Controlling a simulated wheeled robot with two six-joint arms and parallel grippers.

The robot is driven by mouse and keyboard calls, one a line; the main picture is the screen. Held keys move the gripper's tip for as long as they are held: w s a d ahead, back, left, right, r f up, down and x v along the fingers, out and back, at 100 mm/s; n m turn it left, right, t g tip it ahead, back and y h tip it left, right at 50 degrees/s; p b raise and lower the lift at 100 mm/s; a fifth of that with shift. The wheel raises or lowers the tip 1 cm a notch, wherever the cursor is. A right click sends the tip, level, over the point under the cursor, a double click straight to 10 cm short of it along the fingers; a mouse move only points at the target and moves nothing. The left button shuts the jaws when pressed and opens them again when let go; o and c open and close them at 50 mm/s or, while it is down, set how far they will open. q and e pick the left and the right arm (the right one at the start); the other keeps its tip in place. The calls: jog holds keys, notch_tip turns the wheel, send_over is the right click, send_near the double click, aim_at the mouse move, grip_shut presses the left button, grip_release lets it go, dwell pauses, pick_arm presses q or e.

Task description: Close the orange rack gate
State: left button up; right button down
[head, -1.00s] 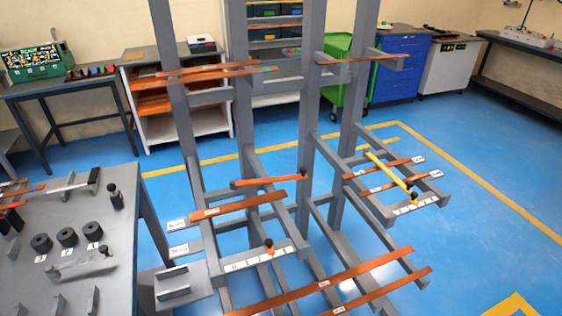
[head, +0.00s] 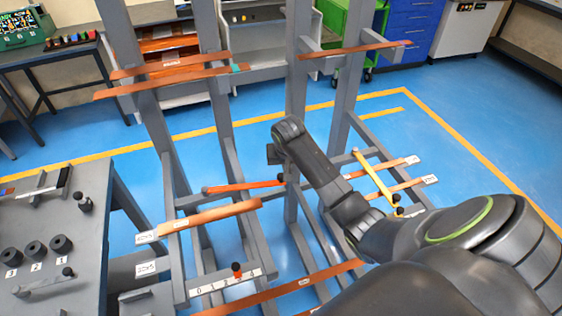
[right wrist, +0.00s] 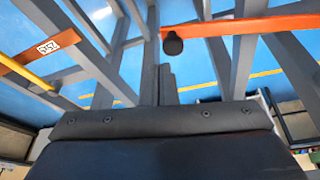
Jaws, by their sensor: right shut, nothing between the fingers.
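The orange rack gate (head: 243,187) is a thin orange bar in the middle of the head view. It lies across the left bay of the grey rack, behind a wider copper bar. Its black knob (head: 281,178) is at its right end. In the right wrist view, the gate (right wrist: 240,27) runs across the top right, with its knob (right wrist: 172,43) facing the camera. My right gripper (head: 274,154) is shut and empty, above and near the knob end; no contact shows. Its dark body fills the bottom of the right wrist view. My left gripper is not in view.
A yellow gate (head: 375,180) crosses the right bay, partly beside my right arm. Copper bars (head: 210,215) lie on the rack arms, and upright grey posts (head: 297,100) stand close to my gripper. A grey bench (head: 50,230) with black rollers is at left.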

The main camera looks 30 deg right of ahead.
jog(key=w+r+m, duration=0.1)
jog(key=w+r, duration=0.3)
jog(key=r, duration=0.2)
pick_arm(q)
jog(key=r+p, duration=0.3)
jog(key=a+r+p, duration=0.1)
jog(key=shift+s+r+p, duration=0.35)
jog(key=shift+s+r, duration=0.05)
pick_arm(e)
notch_tip(320, 180, down, 10)
jog(key=shift+s, duration=0.3)
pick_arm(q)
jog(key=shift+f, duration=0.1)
